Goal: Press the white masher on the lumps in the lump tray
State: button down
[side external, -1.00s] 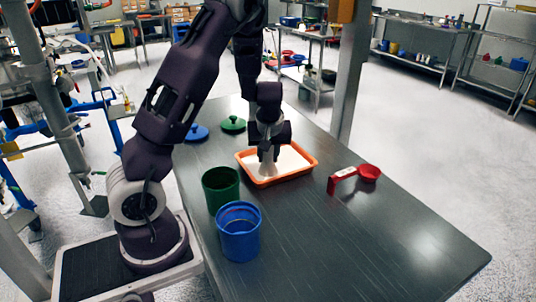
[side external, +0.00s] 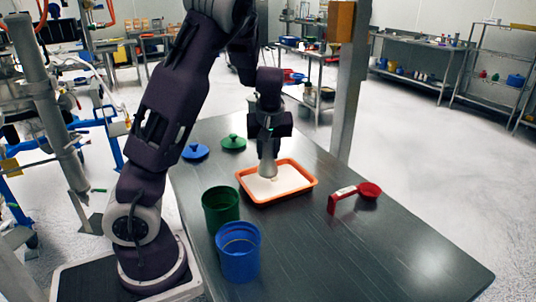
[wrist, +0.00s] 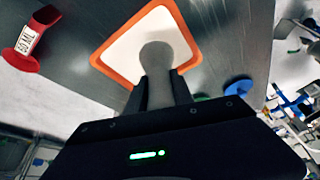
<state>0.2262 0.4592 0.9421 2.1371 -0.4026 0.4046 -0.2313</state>
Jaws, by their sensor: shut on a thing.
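My gripper (side external: 268,150) is shut on the masher (side external: 268,168), a pale grey-white tool with a rounded end, held roughly upright over the lump tray. The lump tray (side external: 288,194) is orange with a white inside and sits on the table. In the wrist view the masher (wrist: 158,58) stands between the two fingers of my gripper (wrist: 159,82), in front of the tray's orange rim (wrist: 118,34). The masher's end appears a little above the tray's inside; contact is hard to judge. No separate lumps can be made out in the white.
A green cup (side external: 220,212) and a blue cup (side external: 238,255) stand left of and in front of the tray. A blue lid (side external: 195,152) and a green lid (side external: 233,142) lie behind. A red scoop (side external: 368,191) lies right. The front right table is clear.

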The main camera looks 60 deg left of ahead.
jog(key=w+a, duration=0.3)
jog(key=w, duration=0.1)
send_over(274, 185)
jog(key=shift+f, duration=3.2)
jog(key=shift+f, duration=0.6)
notch_tip(274, 185, up, 8)
jog(key=shift+f, duration=0.25)
